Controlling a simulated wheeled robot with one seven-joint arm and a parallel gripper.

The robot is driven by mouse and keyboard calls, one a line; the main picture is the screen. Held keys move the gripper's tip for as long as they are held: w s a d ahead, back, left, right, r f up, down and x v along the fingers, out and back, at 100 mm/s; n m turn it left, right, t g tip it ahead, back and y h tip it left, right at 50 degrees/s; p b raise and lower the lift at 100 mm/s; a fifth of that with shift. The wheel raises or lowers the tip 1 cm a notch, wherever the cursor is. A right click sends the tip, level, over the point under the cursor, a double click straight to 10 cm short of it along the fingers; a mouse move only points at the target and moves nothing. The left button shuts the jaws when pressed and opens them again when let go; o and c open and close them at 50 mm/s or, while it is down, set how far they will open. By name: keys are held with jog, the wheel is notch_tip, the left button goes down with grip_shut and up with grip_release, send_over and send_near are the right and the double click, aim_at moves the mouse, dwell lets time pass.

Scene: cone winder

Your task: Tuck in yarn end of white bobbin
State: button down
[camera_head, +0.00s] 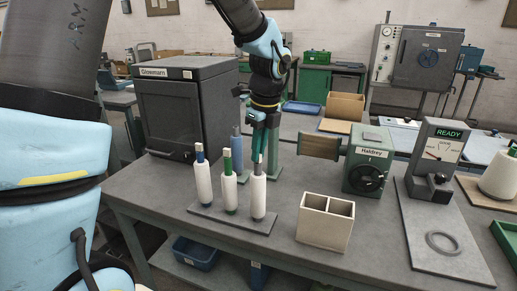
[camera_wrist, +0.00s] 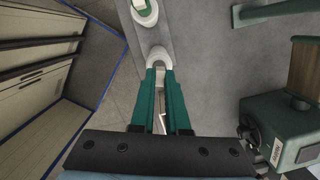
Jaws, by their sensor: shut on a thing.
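The white bobbin (camera_head: 258,196) stands upright at the right end of a row of three on a grey base strip (camera_head: 228,219). My gripper (camera_head: 258,156) comes down from above, with its green fingers at the bobbin's pale grey top. In the wrist view, the fingers (camera_wrist: 159,72) are closed in on the narrow top, and the bobbin's white rim (camera_wrist: 158,53) shows just beyond the tips. The gripper is shut on this top. A thin pale line shows between the fingers; I cannot tell whether it is the yarn end.
A green-topped bobbin (camera_head: 230,192) and a blue-topped bobbin (camera_head: 202,185) stand close on the left. A cream two-compartment box (camera_head: 325,230) is at the right, with the green Haldrey machine (camera_head: 369,160) behind.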

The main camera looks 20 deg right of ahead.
dwell(0.3)
jog(key=shift+c, duration=1.8)
grip_release()
jog(key=shift+r, duration=0.1)
jog(key=shift+r+p, duration=3.4)
jog(key=shift+p, duration=0.15)
